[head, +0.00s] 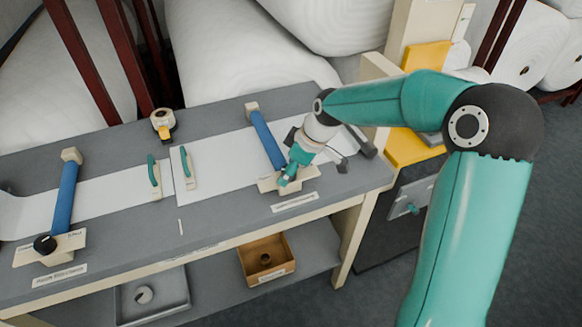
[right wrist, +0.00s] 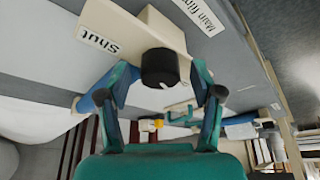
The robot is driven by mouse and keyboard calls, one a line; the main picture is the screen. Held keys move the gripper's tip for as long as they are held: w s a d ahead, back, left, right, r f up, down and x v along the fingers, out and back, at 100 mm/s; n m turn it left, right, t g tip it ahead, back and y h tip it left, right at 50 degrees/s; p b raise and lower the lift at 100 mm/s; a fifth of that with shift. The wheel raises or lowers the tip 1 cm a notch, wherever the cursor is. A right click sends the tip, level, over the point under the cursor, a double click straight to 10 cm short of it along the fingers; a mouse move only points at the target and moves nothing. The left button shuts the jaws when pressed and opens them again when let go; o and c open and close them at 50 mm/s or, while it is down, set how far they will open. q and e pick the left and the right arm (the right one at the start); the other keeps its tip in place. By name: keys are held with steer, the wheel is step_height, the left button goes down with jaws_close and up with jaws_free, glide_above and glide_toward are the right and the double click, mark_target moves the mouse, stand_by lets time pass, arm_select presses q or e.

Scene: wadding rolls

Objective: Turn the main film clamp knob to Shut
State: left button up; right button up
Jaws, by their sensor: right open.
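The main film clamp has a blue bar (head: 266,138) and a cream base plate (head: 308,174) at the right of the bench. Its black knob (right wrist: 160,67) shows in the right wrist view, with a small white mark on its edge. The "Shut" label (right wrist: 98,39) is on the cream plate left of the knob there. My right gripper (head: 288,179) is over the base and hides the knob in the head view. In the right wrist view the gripper (right wrist: 163,78) is open, a finger on each side of the knob; contact cannot be told. My left gripper is not in view.
A second clamp (head: 68,195) with a black knob (head: 45,244) is at the left of the bench (head: 215,222). Two green-handled plates (head: 184,168) lie on the white film mid-bench. A wooden box (head: 266,260) sits below.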

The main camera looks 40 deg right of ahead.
steer(key=c, duration=1.1)
